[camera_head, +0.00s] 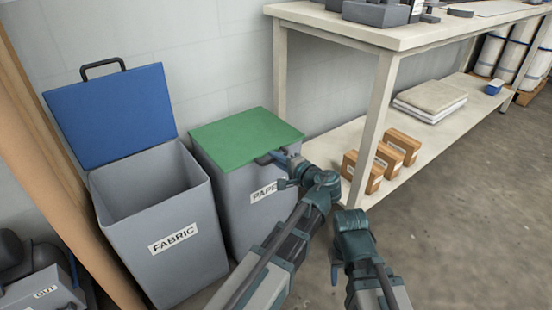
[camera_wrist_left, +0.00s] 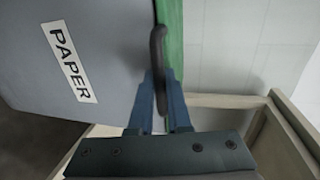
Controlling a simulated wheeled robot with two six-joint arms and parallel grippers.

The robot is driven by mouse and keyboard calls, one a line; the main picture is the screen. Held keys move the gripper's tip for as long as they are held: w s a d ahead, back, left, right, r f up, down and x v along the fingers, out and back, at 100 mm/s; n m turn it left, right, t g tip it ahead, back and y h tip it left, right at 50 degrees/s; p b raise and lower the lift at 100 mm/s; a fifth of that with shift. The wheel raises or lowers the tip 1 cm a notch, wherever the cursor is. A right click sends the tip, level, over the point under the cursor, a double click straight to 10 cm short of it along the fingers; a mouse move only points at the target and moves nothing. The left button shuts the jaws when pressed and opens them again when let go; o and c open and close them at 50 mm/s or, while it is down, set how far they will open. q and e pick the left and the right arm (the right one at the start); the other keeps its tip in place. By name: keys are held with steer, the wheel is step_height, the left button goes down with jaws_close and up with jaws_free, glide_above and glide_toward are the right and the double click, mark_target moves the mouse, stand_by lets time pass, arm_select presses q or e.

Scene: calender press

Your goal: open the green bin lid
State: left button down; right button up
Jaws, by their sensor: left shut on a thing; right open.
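The green lid (camera_head: 245,133) lies flat and closed on the grey bin labelled PAPER (camera_head: 229,189). A dark handle (camera_head: 266,158) sits at the lid's front edge. My left gripper (camera_head: 281,160) is at that edge and is shut on the handle. In the left wrist view its blue fingers (camera_wrist_left: 160,103) stand on both sides of the dark handle (camera_wrist_left: 157,62), with the green lid edge (camera_wrist_left: 174,40) just behind. My right gripper (camera_head: 336,270) is open and empty, low in front of the shelf table, away from the bin.
A grey FABRIC bin (camera_head: 170,238) with its blue lid (camera_head: 112,114) raised stands to the left. A shelf table (camera_head: 385,40) stands close on the right, with cardboard boxes (camera_head: 402,143) on its lower shelf. A wooden post (camera_head: 62,150) is at far left. Open floor lies at right.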

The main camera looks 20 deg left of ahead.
arm_select(q)
steer(key=w+a+r+g+h+p, duration=0.3)
steer(key=r+p, duration=0.8)
steer(key=p, duration=0.6)
steer(key=w+a+r+g+h+p, duration=0.2)
steer(key=a+r+h+p, duration=0.15)
steer(key=r+p, duration=0.95)
steer(key=w+a+r+g+h+p, duration=0.1)
steer(key=w+a+r+h+p, duration=0.1)
steer(key=w+a+p, duration=0.4)
steer(key=w+a+r+g+h+p, duration=0.2)
steer(key=w+a+r+p, duration=0.2)
steer(key=w+a+p, duration=0.3)
steer(key=shift+a+p, duration=1.7)
steer(key=shift+a, duration=0.1)
steer(key=shift+r+h, duration=0.1)
steer(key=shift+h, duration=0.15)
steer(key=c, duration=0.9)
jaws_free()
steer(key=shift+o, duration=0.2)
steer(key=shift+r, duration=0.1)
